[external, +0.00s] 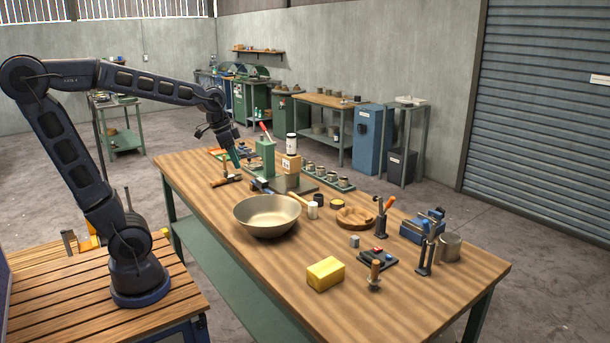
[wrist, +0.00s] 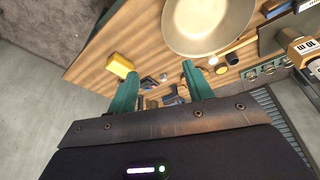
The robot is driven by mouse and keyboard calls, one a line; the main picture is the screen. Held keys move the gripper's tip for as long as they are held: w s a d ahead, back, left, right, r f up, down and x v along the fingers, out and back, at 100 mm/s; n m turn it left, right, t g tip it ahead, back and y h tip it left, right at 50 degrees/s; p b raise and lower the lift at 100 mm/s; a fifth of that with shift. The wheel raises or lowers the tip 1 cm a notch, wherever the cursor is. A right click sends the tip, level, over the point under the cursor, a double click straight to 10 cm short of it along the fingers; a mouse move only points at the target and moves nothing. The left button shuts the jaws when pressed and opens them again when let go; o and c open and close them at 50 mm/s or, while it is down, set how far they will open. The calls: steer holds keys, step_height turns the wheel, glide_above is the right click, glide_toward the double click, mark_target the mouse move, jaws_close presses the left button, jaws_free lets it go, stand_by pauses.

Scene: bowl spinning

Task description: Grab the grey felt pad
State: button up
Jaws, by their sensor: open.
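A small grey block (external: 354,241) sits on the wooden workbench (external: 420,310), right of the metal bowl (external: 267,228) and behind the yellow block (external: 325,273). It is the closest match to a grey felt pad, but it is too small to tell whether it is felt. My gripper (external: 238,158) is raised above the far left part of the bench, well away from the grey block. In the wrist view my gripper (wrist: 160,78) has its teal fingers apart with nothing held between them. The bowl (wrist: 207,28) and yellow block (wrist: 119,66) show beyond the fingers.
A green press (external: 264,155) stands near my gripper. A wooden dish (external: 355,217), a dark tray (external: 377,259), upright tools and a blue vise (external: 424,228) crowd the right side. Bare wood lies along the bench's front edge.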

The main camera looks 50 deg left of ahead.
steer(key=w+d+f+m+g+h, duration=0.15)
steer(key=w+d+m, duration=0.25)
steer(key=w, duration=0.8)
steer(key=m+g+h, duration=0.1)
steer(key=m+g, duration=0.1)
steer(key=m, duration=0.7)
glide_above(355, 237)
steer(key=a, duration=0.4)
step_height(355, 237, down, 23)
steer(key=x, duration=0.4)
steer(key=shift+w+f, duration=0.2)
steer(key=shift+w, duration=0.2)
steer(key=x, duration=0.4)
steer(key=shift+s+d+f, duration=0.15)
steer(key=shift+s+d, duration=0.2)
steer(key=shift+s, duration=0.05)
steer(key=shift+d+f, duration=0.2)
steer(key=shift+f, duration=0.3)
steer(key=shift+c, duration=0.4)
steer(key=c, duration=1)
